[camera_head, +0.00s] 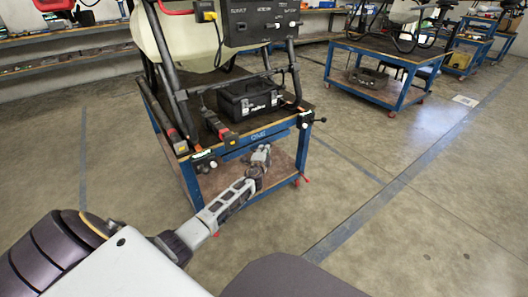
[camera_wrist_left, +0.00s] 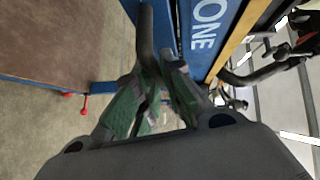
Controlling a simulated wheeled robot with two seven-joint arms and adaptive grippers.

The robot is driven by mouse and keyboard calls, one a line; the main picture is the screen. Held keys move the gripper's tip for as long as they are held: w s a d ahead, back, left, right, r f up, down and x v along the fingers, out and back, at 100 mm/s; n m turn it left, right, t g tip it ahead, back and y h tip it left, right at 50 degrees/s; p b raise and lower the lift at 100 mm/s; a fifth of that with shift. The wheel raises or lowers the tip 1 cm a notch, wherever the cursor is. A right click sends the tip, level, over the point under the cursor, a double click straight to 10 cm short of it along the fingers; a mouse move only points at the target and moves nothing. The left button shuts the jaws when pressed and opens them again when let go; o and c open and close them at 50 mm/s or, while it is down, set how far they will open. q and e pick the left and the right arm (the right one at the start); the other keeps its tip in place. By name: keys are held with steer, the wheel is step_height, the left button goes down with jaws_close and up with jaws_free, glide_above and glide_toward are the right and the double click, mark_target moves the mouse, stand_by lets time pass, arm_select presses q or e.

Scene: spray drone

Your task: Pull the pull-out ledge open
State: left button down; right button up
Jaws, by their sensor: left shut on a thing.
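The pull-out ledge (camera_head: 259,135) is the blue front with white lettering along the near top edge of the closest blue cart. In the left wrist view the ledge front (camera_wrist_left: 207,28) fills the top right, with a black bar handle (camera_wrist_left: 147,38) beside it. My left gripper (camera_head: 262,155) is at this front, just below the lettering. Its green-padded fingers (camera_wrist_left: 160,72) are shut on the handle, part of which they hide. I cannot tell whether the ledge stands out from the cart. My right gripper is not in view.
On the cart top stand a black toolbox (camera_head: 250,99) and a frame with a pale tank (camera_head: 185,40). The cart's lower brown shelf (camera_head: 225,180) is below my gripper. A second cart (camera_head: 375,70) is at the back right. The floor to the right is clear.

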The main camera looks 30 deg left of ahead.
arm_select(q)
steer(key=s+d, duration=0.4)
steer(key=d, duration=0.6)
steer(key=s+d, duration=0.4)
steer(key=d, duration=0.6)
steer(key=shift+s+b, duration=0.15)
steer(key=shift+b, duration=0.3)
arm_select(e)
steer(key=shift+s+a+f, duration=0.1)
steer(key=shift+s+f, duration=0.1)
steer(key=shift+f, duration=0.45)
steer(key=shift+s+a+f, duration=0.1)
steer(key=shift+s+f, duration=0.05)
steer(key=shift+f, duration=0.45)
arm_select(q)
steer(key=shift+f, duration=0.1)
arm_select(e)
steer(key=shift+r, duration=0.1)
arm_select(q)
steer(key=c, duration=1.5)
jaws_free()
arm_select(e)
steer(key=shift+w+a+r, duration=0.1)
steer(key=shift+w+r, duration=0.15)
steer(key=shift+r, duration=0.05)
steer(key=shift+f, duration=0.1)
arm_select(q)
steer(key=shift+v, duration=3.75)
